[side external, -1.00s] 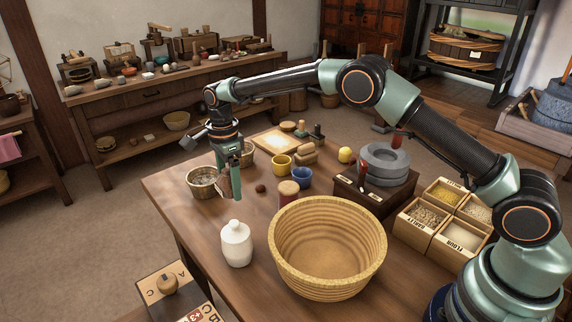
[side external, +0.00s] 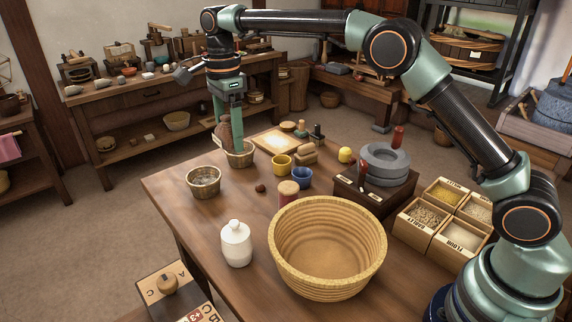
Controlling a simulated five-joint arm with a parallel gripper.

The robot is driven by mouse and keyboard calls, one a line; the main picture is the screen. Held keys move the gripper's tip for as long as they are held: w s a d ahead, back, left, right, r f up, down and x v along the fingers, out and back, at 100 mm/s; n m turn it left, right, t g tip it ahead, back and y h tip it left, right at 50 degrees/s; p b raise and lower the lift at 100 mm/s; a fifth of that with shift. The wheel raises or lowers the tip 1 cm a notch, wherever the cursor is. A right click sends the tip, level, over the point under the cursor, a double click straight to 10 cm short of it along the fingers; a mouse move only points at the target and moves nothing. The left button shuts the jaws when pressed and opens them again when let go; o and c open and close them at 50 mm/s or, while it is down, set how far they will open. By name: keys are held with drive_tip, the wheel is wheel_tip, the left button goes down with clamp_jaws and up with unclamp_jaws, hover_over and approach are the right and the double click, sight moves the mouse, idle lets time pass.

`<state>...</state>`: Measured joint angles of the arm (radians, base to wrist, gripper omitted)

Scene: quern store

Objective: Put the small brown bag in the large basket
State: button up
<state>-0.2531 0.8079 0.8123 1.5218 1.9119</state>
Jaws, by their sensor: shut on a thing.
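A small brown bag (side external: 224,130) hangs in my gripper (side external: 231,122), which is shut on it and points down at the table's far left part. The bag is partly hidden by a finger. Its lower end overlaps the small back basket (side external: 241,160) in the picture; I cannot tell whether it is above or behind that basket. The large basket (side external: 330,291), woven and straw-coloured, stands at the front of the table. Its inside shows empty. My gripper is well behind it and to its left.
Another small basket (side external: 203,190) and a white lidded jar (side external: 236,245) stand on the left. A quern (side external: 384,168) and grain boxes (side external: 437,226) are right.

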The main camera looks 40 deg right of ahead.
drive_tip(key=s+d+r, duration=0.1)
drive_tip(key=s, duration=0.5)
drive_tip(key=s+d+r, duration=0.2)
drive_tip(key=s, duration=0.3)
drive_tip(key=n, duration=0.1)
hover_over(325, 264)
wheel_tip(325, 264, down, 4)
wheel_tip(325, 264, down, 20)
drive_tip(key=shift+r, duration=0.1)
drive_tip(key=o, duration=1.3)
